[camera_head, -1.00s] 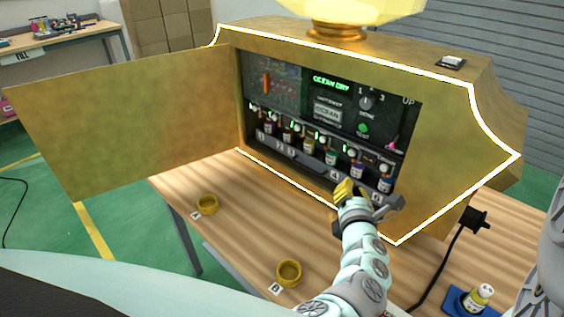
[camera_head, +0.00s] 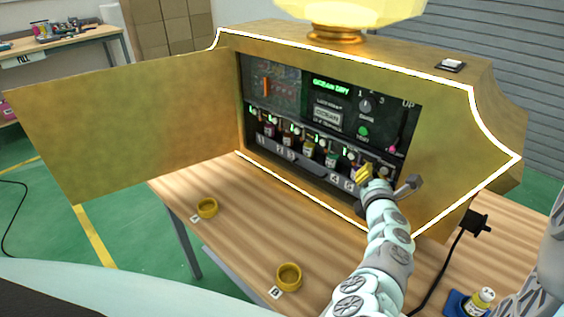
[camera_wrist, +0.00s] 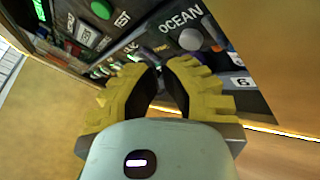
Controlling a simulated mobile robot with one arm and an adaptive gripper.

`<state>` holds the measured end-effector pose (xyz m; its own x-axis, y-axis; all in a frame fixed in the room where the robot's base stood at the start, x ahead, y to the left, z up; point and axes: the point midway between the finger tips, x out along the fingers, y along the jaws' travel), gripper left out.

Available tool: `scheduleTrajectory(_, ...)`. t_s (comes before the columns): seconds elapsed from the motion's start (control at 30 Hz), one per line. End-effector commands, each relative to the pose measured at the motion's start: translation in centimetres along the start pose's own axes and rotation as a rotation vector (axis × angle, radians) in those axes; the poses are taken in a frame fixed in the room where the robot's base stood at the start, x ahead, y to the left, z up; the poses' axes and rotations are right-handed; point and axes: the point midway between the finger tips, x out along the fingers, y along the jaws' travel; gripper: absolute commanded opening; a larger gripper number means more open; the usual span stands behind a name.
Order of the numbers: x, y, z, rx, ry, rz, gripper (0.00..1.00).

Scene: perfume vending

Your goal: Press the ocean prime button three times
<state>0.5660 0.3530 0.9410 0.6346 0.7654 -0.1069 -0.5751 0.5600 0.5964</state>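The machine's open front (camera_head: 330,115) shows a dark panel with green display text that seems to read OCEAN DRY. In the wrist view a label reading OCEAN (camera_wrist: 181,19) is just beyond my fingertips, with a grey round part (camera_wrist: 190,39) beside it. I cannot tell whether that part is the ocean prime button; no full OCEAN PRIME label is legible. My gripper (camera_head: 364,173), also in the wrist view (camera_wrist: 161,68), has yellow fingers with tips drawn together, holding nothing visible. It is at the panel's lower right; contact cannot be told.
The gold door (camera_head: 130,125) stands open at left. Several bottles (camera_head: 308,148) line the panel's lower row. A yellow-labelled bottle (camera_head: 480,300) stands at front right. A black plug and cable (camera_head: 474,222) hang beside the machine.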

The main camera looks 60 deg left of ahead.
Motion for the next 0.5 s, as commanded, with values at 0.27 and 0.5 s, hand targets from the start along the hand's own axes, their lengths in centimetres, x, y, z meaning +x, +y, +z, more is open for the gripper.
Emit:
scheduleTrajectory(0.27, -0.02, -0.04, 0.04, 0.000, -0.001, -0.001, 0.00)
scheduleTrajectory(0.5, -0.02, -0.02, 0.03, 0.000, -0.001, -0.001, 0.00)
